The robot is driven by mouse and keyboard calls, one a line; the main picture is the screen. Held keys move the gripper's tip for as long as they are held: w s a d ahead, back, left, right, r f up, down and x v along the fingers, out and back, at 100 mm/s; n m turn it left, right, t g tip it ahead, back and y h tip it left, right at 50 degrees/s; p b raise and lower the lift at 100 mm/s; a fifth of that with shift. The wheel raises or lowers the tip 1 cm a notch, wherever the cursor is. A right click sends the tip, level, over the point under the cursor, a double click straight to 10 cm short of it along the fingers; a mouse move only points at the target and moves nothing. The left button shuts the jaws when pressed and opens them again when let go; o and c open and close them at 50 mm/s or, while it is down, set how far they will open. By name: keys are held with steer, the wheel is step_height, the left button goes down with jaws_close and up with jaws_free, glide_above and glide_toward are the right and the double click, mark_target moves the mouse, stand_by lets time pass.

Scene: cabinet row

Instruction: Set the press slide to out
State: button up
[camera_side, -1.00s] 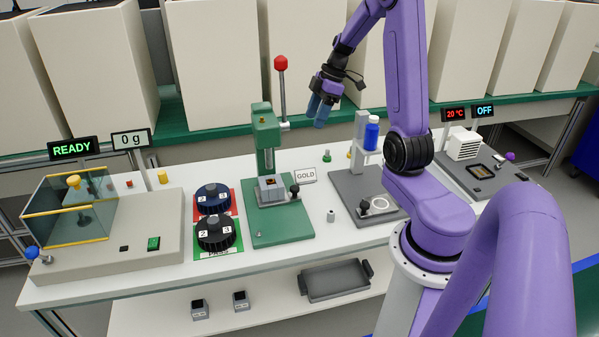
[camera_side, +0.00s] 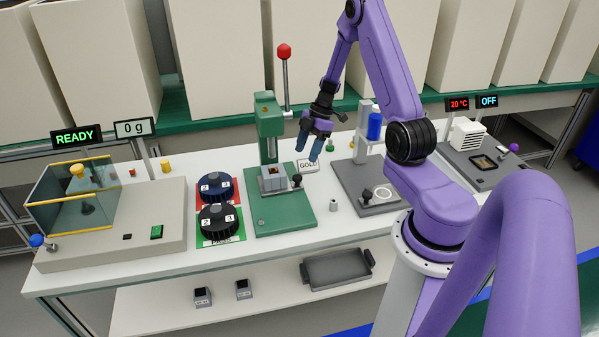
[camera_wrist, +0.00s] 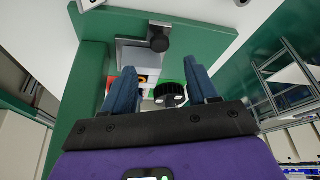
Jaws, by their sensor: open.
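The green press (camera_side: 268,112) stands mid-bench on a green base plate (camera_side: 285,217), with a red-knobbed lever (camera_side: 285,80) at its side. Its grey slide block (camera_side: 273,182) sits under the press head, and a black knob (camera_side: 297,180) sticks out at the block's right. My gripper (camera_side: 308,150) is open and empty, above and behind the knob, apart from it. In the wrist view, my gripper (camera_wrist: 163,68) has its fingers spread. The black knob (camera_wrist: 159,40) and grey block (camera_wrist: 132,54) show beyond the fingertips.
A GOLD sign (camera_side: 308,165) stands close below my fingers. A grey stand with a blue bottle (camera_side: 375,126) is to the right. A small grey cylinder (camera_side: 333,205) lies between them on the bench.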

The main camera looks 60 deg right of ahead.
mark_target(298, 176)
steer(key=x, duration=0.8)
steer(key=shift+a+f, duration=0.1)
steer(key=shift+c, duration=0.3)
jaws_close()
